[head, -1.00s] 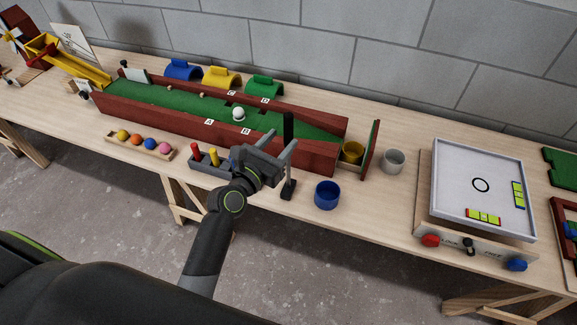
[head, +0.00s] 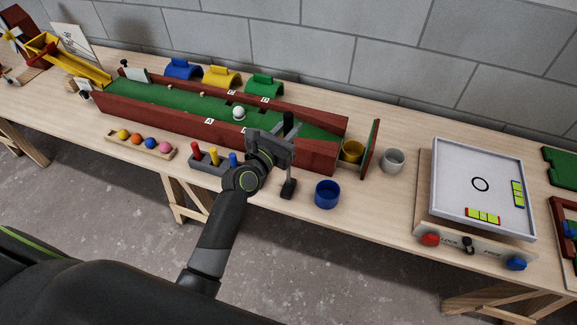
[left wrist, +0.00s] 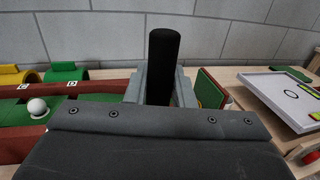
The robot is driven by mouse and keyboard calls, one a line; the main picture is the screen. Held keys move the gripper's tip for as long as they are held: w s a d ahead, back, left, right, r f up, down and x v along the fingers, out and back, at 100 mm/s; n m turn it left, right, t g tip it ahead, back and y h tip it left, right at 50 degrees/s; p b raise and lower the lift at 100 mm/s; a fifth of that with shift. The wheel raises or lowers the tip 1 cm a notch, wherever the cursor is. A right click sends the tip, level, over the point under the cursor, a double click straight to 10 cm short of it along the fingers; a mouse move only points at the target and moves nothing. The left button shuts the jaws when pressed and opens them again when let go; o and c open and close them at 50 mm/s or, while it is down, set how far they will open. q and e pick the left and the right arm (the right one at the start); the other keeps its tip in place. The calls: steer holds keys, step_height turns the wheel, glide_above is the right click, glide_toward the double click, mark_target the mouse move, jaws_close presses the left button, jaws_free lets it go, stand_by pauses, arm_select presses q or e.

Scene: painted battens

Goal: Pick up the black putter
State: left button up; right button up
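The black putter (head: 288,119) stands upright in front of the green mini-golf lane, its dark foot (head: 288,189) near the table's front edge. My left gripper (head: 286,143) is at the putter's handle, below its top. In the left wrist view the thick black handle (left wrist: 163,62) rises between the two grey fingers (left wrist: 163,90), one on each side. The handle looks very close to both fingers, but I cannot tell whether they press on it. The gripper hides the middle of the putter in the head view. My right gripper is not in view.
The red-walled lane (head: 316,153) with a white ball (head: 239,113) lies just behind. A grey peg holder (head: 205,168) is left of the putter; a blue cup (head: 327,194) is right. A ball rack (head: 140,144) and a white-grey tray game (head: 480,187) stand further off.

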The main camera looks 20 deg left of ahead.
mark_target(289, 114)
arm_select(q)
jaws_close()
steer(key=shift+r, duration=0.1)
steer(key=shift+r, duration=0.3)
step_height(289, 114, up, 8)
steer(key=p, duration=0.5)
steer(key=shift+r, duration=0.65)
